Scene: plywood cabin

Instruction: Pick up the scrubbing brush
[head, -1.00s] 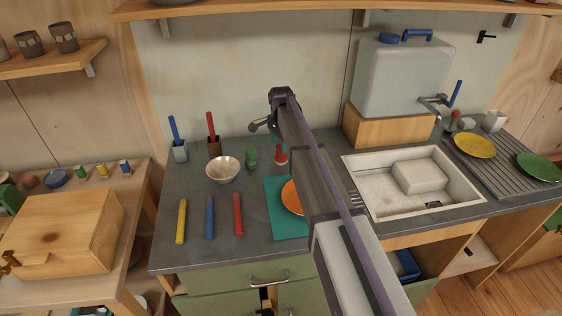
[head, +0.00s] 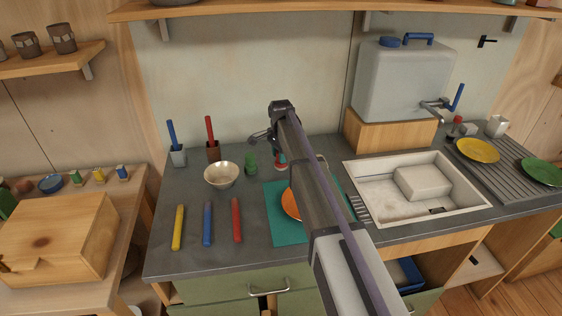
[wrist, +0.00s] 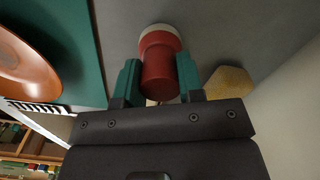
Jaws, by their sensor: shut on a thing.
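The scrubbing brush (wrist: 160,60) is a short red cylinder with a pale round base, seen in the wrist view between the two teal fingers. My gripper (wrist: 158,80) is shut on its red body. In the head view the brush (head: 281,165) shows just left of my arm, at the back of the grey counter. It looks upright, with its pale base at counter level. I cannot tell whether the base touches the counter. My arm hides part of the gripper there.
A green object (head: 251,163) and a pale bowl (head: 221,175) stand to the left. An orange plate (head: 290,204) lies on a teal mat (head: 284,232) in front. A yellowish block (wrist: 231,84) is close on the right in the wrist view. The sink (head: 385,206) is further right.

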